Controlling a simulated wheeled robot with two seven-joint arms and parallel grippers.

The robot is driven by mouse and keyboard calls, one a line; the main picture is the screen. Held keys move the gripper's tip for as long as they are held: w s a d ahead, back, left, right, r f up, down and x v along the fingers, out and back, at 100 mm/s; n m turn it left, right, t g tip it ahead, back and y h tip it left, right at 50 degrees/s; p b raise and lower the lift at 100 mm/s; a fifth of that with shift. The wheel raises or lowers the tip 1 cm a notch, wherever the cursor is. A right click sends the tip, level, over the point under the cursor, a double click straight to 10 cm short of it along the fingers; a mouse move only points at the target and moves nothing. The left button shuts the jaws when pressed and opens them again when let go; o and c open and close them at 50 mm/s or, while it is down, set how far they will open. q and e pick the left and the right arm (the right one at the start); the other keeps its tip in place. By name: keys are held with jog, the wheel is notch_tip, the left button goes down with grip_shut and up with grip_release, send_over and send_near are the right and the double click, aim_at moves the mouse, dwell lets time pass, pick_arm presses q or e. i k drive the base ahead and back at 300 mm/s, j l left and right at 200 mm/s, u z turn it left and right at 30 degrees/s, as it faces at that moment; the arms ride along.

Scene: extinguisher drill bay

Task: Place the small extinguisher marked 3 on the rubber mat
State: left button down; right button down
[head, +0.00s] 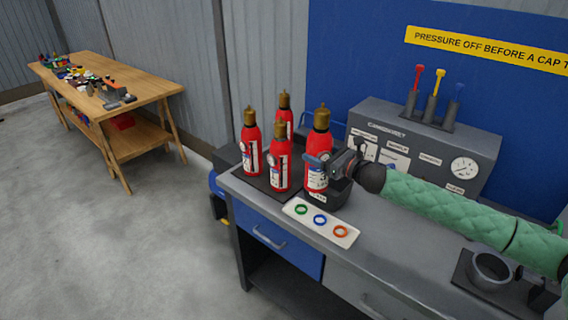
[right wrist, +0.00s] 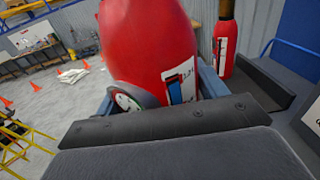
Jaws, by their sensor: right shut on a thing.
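The small red extinguisher marked 3 (head: 318,143) has a brass top and a white label. It stands upright at the right of a group of similar red extinguishers. My right gripper (head: 322,165) is shut around its body from the right. In the right wrist view the red body (right wrist: 150,45) fills the space between the blue-grey fingers, with a round gauge (right wrist: 127,100) low on it. A dark mat (head: 264,186) lies under the other extinguishers. The held one is at its right side, above a dark block (head: 328,196); whether it touches the block I cannot tell. My left gripper is out of view.
Other extinguishers (head: 251,150) (head: 280,170) (head: 284,103) stand close on the left. A white tray with coloured rings (head: 320,222) lies in front. A grey gauge cabinet (head: 425,145) stands behind, and a dark cup-shaped holder (head: 490,272) is at the right.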

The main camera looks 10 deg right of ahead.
aim_at(304, 164)
jog(key=i+l, duration=0.1)
jog(key=i, duration=0.75)
